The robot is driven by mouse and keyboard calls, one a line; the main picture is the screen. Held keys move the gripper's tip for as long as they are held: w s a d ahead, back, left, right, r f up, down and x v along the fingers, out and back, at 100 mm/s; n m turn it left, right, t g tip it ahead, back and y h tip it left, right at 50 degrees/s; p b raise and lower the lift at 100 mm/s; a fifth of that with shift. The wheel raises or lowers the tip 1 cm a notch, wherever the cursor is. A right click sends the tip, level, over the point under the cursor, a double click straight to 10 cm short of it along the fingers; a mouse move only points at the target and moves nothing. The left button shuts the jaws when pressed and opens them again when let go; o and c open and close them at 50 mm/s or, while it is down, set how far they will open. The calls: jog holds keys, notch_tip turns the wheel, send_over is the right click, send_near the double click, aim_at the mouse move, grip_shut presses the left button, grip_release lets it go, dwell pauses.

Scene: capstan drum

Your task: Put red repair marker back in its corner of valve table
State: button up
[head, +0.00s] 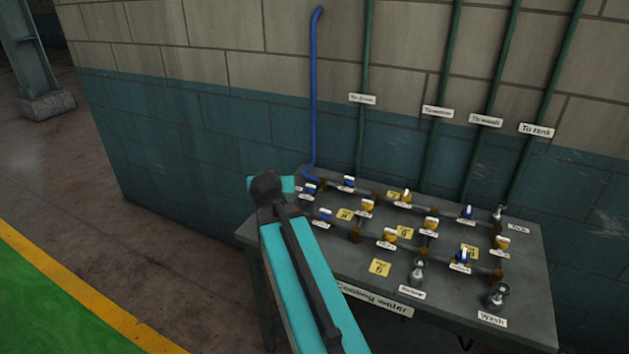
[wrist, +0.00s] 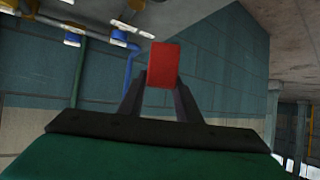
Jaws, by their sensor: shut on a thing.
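The red repair marker (wrist: 162,64) is a small red block between the fingertips of my gripper (wrist: 161,82) in the wrist view. My gripper is shut on it. The valve table (head: 528,262) stands against the wall in the head view, a grey top with pipes and several blue and yellow valves. In the head view my arm reaches to the table's left side and hides part of its left edge. The marker and fingertips cannot be made out there.
Yellow cards (head: 380,267) and white labels lie among the valves. Metal fittings (head: 497,294) stand near the front right. A blue pipe (head: 313,90) and several green pipes (head: 440,95) run up the wall. Open floor (head: 130,240) lies left of the table.

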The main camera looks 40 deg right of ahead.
jog(key=w+a+f+n+t+y+b, duration=0.1)
jog(key=w+a+f+n+y+b, duration=0.1)
jog(key=a, duration=0.8)
jog(key=w+a+f+n+t+y+b, duration=0.1)
jog(key=w+a+f+n+y+b, duration=0.1)
jog(key=a, duration=0.8)
jog(key=w+a+f+n+t+y+b, duration=0.1)
jog(key=a+b, duration=0.4)
jog(key=a, duration=0.5)
jog(key=shift+w+a+f+n+y+b, duration=0.15)
jog(key=shift+w+f+n+y+b, duration=0.35)
jog(key=shift+n+y, duration=0.7)
jog(key=shift+f, duration=0.1)
